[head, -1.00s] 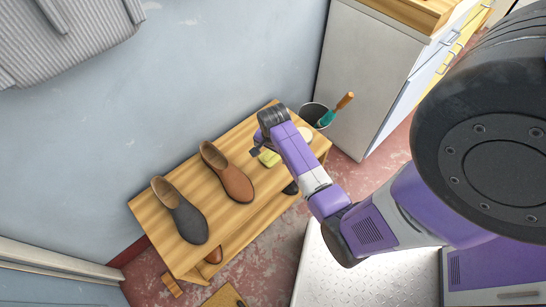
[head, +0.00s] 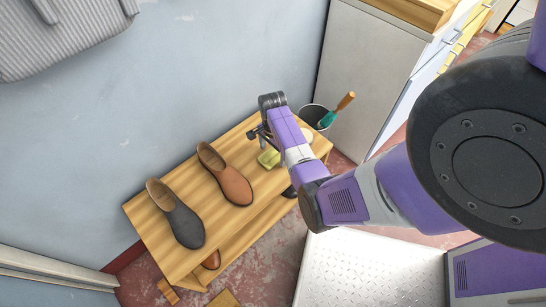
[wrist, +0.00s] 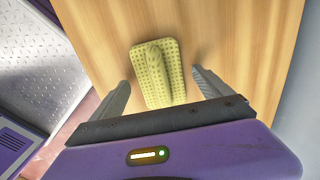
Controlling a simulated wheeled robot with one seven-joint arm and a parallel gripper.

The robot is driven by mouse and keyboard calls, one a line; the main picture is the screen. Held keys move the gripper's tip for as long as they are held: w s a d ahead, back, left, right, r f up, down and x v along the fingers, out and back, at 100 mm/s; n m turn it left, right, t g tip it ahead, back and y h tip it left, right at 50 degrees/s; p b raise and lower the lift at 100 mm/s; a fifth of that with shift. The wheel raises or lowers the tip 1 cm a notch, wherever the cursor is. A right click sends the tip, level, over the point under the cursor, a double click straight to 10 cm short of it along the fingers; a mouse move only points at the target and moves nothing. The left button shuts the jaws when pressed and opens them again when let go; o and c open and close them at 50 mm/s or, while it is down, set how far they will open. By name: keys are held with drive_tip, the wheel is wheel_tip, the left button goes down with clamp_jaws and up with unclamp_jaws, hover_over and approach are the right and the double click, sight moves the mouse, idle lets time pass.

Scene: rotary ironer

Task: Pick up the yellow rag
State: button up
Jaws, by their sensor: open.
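The yellow rag (wrist: 159,73) lies on the wooden bench top, with a waffle-like texture and a raised fold along its middle. In the head view the rag (head: 268,158) is at the right part of the bench, partly beside my arm. My gripper (wrist: 160,82) is open, with one finger on each side of the rag's near part in the wrist view. The fingers do not touch the rag there. In the head view my gripper (head: 258,134) is close to the rag; its exact height above the bench is hard to tell.
The bench (head: 160,222) also holds a brown shoe (head: 226,174) and a dark grey shoe (head: 176,214) to the left. A round pale item (head: 306,135) is partly hidden behind my arm. A bucket (head: 312,113) with a teal-and-wood tool (head: 336,110) stands behind the bench's right end.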

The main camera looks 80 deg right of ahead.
sight(273, 152)
drive_tip(key=shift+f, duration=0.3)
drive_tip(key=c, duration=1.4)
drive_tip(key=shift+c, duration=0.2)
drive_tip(key=shift+r, duration=0.1)
wheel_tip(273, 152, up, 20)
drive_tip(key=p, duration=0.4)
drive_tip(key=shift+p, duration=0.3)
